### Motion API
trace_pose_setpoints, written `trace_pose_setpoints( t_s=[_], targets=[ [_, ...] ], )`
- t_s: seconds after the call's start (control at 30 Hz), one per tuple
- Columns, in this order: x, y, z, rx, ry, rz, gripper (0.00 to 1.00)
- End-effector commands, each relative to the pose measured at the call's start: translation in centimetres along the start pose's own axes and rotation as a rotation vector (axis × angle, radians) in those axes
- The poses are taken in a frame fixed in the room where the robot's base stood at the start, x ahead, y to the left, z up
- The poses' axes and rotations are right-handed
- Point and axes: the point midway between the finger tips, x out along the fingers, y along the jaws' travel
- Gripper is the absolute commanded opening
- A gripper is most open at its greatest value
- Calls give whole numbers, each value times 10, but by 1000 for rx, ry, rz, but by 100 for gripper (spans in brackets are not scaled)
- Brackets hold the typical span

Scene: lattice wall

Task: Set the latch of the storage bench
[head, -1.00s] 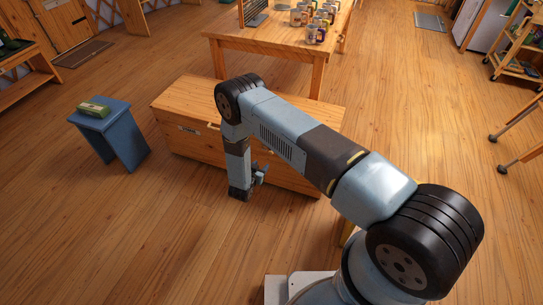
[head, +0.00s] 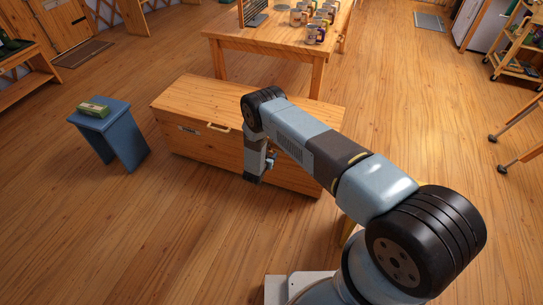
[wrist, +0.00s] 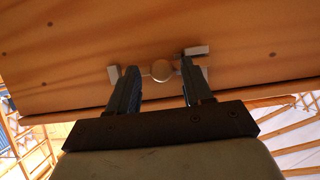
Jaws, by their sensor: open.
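The storage bench (head: 190,98) is a wooden chest in the middle of the head view, its front partly hidden by my arm. Its latch (wrist: 161,70) shows in the wrist view as a round metal knob on a pale bar between small metal brackets on the wooden front. My gripper (wrist: 158,80) is open, with one dark finger on each side of the knob. I cannot tell how far the fingertips are from the wood. In the head view my gripper (head: 271,159) is small, close to the bench front, and the latch is hidden behind my arm.
A brass handle (head: 218,127) sits on the bench's upper front edge.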

Motion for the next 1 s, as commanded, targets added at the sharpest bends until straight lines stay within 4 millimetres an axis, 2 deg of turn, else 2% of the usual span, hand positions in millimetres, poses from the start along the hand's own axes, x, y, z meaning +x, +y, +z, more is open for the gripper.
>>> trace_pose_setpoints(
  t_s=[0.3,0.83,1.0],
  targets=[
    [2,0,0,0,0,-1,50],
    [2,-1,0,0,0,-1,0],
    [2,-1,0,0,0,-1,0]
  ],
)
